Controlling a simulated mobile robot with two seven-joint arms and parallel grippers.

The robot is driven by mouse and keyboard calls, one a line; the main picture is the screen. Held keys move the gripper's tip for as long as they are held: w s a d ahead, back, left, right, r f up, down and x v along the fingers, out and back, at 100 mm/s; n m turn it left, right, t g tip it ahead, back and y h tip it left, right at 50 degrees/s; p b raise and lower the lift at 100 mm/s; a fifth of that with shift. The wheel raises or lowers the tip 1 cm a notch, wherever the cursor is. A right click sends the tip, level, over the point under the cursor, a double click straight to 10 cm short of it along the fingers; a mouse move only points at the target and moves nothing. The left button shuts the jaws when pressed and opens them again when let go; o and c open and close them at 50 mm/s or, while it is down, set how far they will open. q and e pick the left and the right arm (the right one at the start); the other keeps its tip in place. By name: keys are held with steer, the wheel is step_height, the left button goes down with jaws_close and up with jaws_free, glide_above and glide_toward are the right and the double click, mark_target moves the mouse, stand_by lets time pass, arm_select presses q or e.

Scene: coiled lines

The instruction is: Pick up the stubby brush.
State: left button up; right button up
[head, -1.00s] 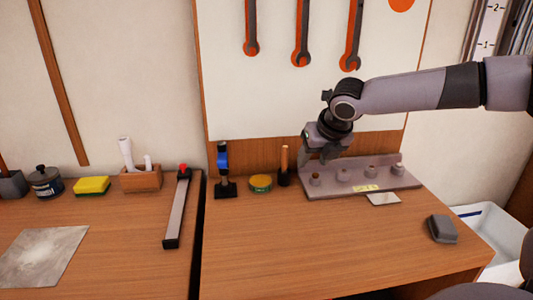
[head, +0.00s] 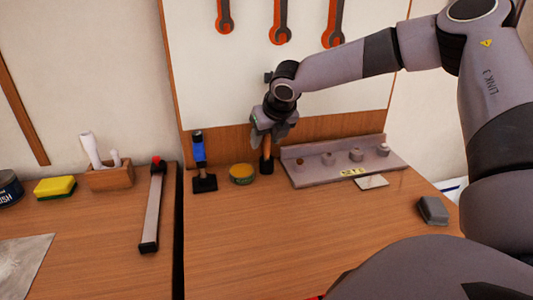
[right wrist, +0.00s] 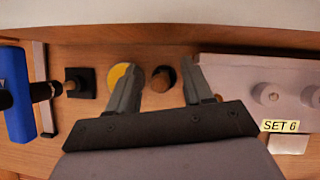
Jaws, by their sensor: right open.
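The stubby brush (head: 266,160) seems to be the upright piece with a wooden handle and dark foot, standing near the back panel of the bench. My right gripper (head: 269,140) is above it, pointing down, and partly hides the top of its handle. I cannot tell how far down the handle the fingertips reach. My left gripper is not in view.
A grey pegged rack (head: 320,178) stands close right. A dark grey block (head: 433,210) lies farther right. The bench front is clear.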

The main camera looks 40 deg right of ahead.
steer(key=shift+x, duration=0.85)
jaws_close()
steer(key=shift+r, duration=0.1)
